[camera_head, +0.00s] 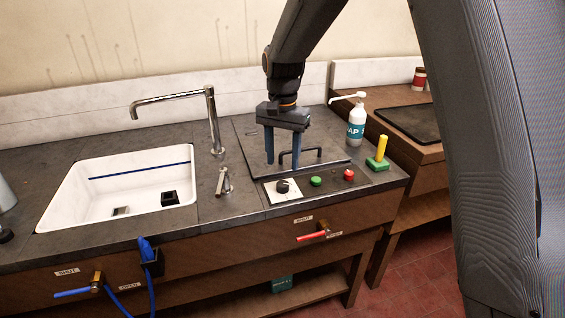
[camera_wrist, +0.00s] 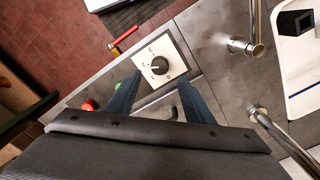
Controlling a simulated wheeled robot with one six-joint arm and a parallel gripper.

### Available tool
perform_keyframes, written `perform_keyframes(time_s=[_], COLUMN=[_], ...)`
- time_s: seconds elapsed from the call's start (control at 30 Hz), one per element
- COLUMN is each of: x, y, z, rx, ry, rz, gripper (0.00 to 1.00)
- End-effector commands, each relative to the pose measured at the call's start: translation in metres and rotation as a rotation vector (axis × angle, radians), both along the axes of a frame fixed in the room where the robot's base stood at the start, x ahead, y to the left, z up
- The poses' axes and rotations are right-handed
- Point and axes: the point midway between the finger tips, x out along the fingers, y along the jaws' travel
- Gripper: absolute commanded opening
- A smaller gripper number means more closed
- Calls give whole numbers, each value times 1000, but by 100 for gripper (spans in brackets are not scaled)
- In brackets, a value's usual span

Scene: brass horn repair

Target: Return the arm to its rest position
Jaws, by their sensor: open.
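My gripper (camera_head: 283,161) hangs from my arm over the dark square panel (camera_head: 258,146) set in the counter, right of the sink. Its two blue fingers point down and stand apart, with nothing held between them. In the wrist view the gripper (camera_wrist: 159,80) shows its open fingers, with the black knob (camera_wrist: 159,66) on its white plate seen between and beyond them. The black handle (camera_head: 300,156) on the panel is close beside the right finger in the head view. I cannot tell whether they touch. My arm rises from the gripper to the top of the picture.
A white sink (camera_head: 60,201) and chrome faucet (camera_head: 212,115) stand left. The front strip carries a green button (camera_head: 316,181) and red button (camera_head: 349,175). A soap bottle (camera_head: 356,122) and a yellow peg on a green block (camera_head: 377,163) stand right. A red lever (camera_head: 312,237) sticks out in front.

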Motion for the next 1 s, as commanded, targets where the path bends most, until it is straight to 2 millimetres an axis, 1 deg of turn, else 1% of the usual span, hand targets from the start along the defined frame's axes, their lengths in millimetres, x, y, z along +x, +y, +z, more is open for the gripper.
perform_keyframes(time_s=[0.13, 0.2, 0.27, 0.33, 0.37, 0.47, 0.5, 0.57, 0.6, 0.67, 0.7, 0.8, 0.83, 0.9, 1.0], x=[0, -3, -9, -22, -30, -66, -83, -109, -127, -152, -168, -200, -208, -221, -230], y=[0, -4, -13, -30, -40, -77, -91, -111, -123, -138, -146, -161, -164, -169, -171], z=[0, 0, 0, 0, -1, -4, -6, -10, -13, -17, -21, -27, -29, -31, -34], rx=[0, 0, 2, 4, 4, 5, 4, 2, 0, -5, -8, -16, -18, -22, -25], ry=[0, -1, -5, -13, -17, -38, -47, -61, -71, -83, -89, -103, -106, -112, -115], rz=[0, 5, 18, 47, 64, 139, 172, 223, 255, 301, 328, 384, 397, 420, 437], gripper=[48, 48, 48, 48, 48, 48, 48, 48, 48, 48, 48, 48, 48, 48, 48])
